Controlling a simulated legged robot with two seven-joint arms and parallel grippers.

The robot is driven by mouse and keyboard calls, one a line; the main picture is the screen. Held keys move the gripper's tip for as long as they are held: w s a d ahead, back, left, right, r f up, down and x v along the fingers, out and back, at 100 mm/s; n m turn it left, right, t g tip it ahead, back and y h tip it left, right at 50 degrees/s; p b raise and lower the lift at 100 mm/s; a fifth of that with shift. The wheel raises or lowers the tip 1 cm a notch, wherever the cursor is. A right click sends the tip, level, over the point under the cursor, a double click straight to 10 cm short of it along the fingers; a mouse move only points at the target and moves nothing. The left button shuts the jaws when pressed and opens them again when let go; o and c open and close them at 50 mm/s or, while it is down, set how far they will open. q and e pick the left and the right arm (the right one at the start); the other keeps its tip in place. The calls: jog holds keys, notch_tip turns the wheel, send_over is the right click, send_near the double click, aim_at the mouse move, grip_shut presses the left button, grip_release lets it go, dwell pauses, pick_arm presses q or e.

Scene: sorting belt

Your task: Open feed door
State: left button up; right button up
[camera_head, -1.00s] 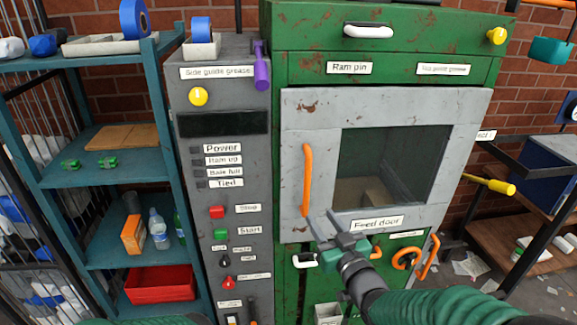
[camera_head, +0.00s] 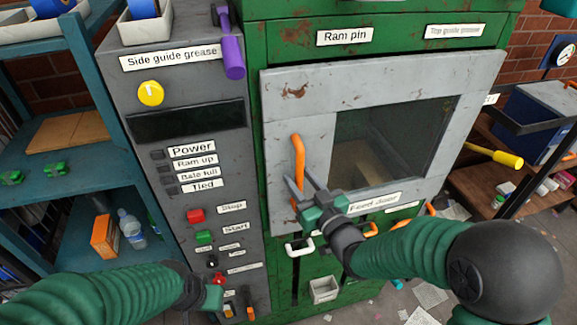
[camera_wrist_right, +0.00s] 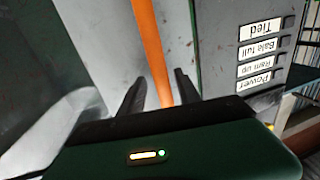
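The feed door (camera_head: 300,195) is a grey, rust-spotted panel with a dark window, and it looks closed on the green machine. Its orange vertical handle (camera_head: 298,160) is on the door's left side. My right gripper (camera_head: 296,188) is at the handle's lower part, its fingers apart. In the right wrist view the handle (camera_wrist_right: 153,45) runs down between the two open fingertips (camera_wrist_right: 158,85); contact cannot be told. My left gripper (camera_head: 215,298) is low at the left, by the bottom of the control panel; its fingers are not clear.
The grey control panel (camera_head: 185,85) with a red stop button (camera_head: 195,215) and green start button (camera_head: 204,236) stands left of the door. A white handle (camera_head: 299,247) sits below it. A teal shelf (camera_head: 50,155) is at left; a yellow-handled tool (camera_head: 505,159) juts out at right.

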jog(key=shift+w+d+f, duration=0.1)
jog(key=shift+w+d, duration=0.1)
jog(key=shift+d, duration=0.25)
jog(key=shift+s, duration=0.2)
jog(key=shift+s+a+r, duration=0.3)
jog(key=shift+s+a, duration=0.1)
jog(key=shift+a, duration=0.2)
jog(key=c, duration=0.5)
jog(key=shift+w+a, duration=0.1)
jog(key=shift+a, duration=0.15)
grip_shut()
jog(key=shift+w+d+f, duration=0.15)
jog(key=shift+d+f, duration=0.05)
jog(key=shift+d, duration=0.15)
jog(key=shift+a, duration=0.2)
jog(key=shift+d+f, duration=0.1)
